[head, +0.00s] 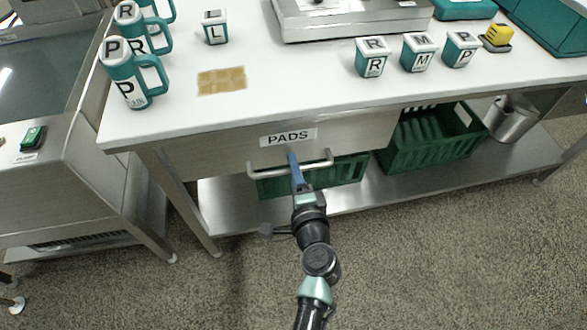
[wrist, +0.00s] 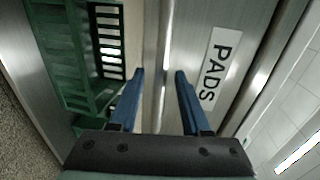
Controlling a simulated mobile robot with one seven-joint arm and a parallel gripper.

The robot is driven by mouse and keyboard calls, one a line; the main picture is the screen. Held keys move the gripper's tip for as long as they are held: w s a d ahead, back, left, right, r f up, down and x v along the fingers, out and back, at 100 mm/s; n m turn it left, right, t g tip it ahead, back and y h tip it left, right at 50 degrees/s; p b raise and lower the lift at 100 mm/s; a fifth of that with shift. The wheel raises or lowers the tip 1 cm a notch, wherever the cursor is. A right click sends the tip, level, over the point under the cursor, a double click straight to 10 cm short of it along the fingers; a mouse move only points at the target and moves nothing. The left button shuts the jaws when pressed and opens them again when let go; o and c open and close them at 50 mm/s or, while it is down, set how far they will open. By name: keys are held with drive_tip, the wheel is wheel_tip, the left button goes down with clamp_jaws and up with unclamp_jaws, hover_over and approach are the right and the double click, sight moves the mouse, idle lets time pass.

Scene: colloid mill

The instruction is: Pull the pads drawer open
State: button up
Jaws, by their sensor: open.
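The pads drawer (head: 222,157) is a steel front under the white table, labelled PADS (head: 288,138). It looks closed, flush beneath the tabletop. Its bar handle (head: 322,164) runs across the front below the label. My gripper (head: 293,160) is at the middle of the handle, its blue fingers partly covering the bar. In the wrist view my gripper (wrist: 160,76) is open, with one finger on each side of the handle bar (wrist: 154,45). The label (wrist: 216,68) shows right of the fingers. I cannot tell whether either finger touches the bar.
Green crates (head: 437,140) stand on the lower shelf (head: 360,196), one behind the handle. A steel bucket (head: 512,118) is at right. Mugs (head: 130,85), lettered containers (head: 372,57) and a brown pad sheet (head: 222,80) sit on the tabletop. Carpeted floor in front of the drawer is clear.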

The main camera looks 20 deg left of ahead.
drive_tip(key=shift+w+a, duration=0.15)
drive_tip(key=shift+w, duration=0.15)
clamp_jaws()
idle(1.3)
